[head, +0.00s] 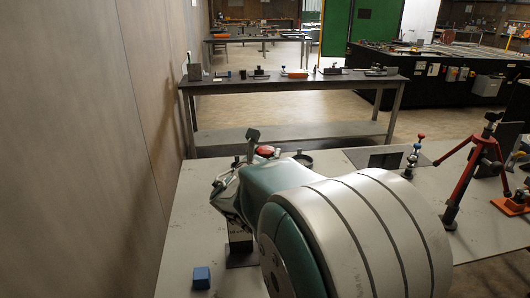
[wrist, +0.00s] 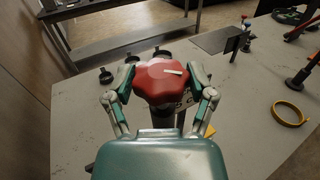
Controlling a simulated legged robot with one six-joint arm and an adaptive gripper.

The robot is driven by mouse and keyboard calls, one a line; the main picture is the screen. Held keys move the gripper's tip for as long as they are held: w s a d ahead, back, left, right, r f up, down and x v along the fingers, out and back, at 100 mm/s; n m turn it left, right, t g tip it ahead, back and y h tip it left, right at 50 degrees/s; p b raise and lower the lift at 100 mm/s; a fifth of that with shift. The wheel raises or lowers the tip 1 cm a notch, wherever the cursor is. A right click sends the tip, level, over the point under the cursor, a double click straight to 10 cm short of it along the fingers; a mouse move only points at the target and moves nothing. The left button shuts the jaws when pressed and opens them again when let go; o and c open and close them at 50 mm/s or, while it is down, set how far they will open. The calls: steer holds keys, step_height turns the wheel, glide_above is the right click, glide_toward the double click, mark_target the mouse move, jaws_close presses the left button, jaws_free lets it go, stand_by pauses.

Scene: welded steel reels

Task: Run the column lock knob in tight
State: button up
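The red lobed knob (wrist: 158,82) sits on top of a dark upright column (wrist: 163,117) in the wrist view, with a white mark on its face. My gripper (wrist: 162,78) has one finger on each side of the knob, and both fingertips appear to touch its rim. The knob shows as a small red patch (head: 265,151) in the head view, beyond my gripper (head: 243,152).
A blue block (head: 202,279) lies at the bench's near left. A red tripod stand (head: 479,168) and a small red-topped post (head: 413,158) stand right. A yellow ring (wrist: 289,114) and black round parts (wrist: 105,76) lie on the grey bench (wrist: 245,125). A wall (head: 90,130) rises at left.

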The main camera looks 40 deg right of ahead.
steer(key=shift+c, duration=0.9)
steer(key=shift+w+m+g+h, duration=0.1)
steer(key=shift+m+g+h, duration=0.25)
steer(key=shift+g, duration=0.25)
steer(key=m+g+h, duration=0.1)
steer(key=m+g, duration=0.1)
steer(key=shift+a+g, duration=0.1)
steer(key=shift+g, duration=0.3)
steer(key=m+g, duration=0.3)
steer(key=g, duration=0.2)
steer(key=shift+w+m+g+h, duration=0.1)
steer(key=shift+m+g+h, duration=0.2)
steer(key=shift+m+h, duration=0.05)
steer(key=m+g, duration=0.2)
steer(key=g, duration=0.1)
steer(key=m+g+y, duration=0.1)
steer(key=m+g, duration=0.1)
steer(key=g, duration=0.1)
steer(key=shift+g+y, duration=0.3)
steer(key=shift+g, duration=0.1)
steer(key=shift+m+g+y, duration=1.2)
steer(key=shift+m+g, duration=0.5)
steer(key=shift+g, duration=0.3)
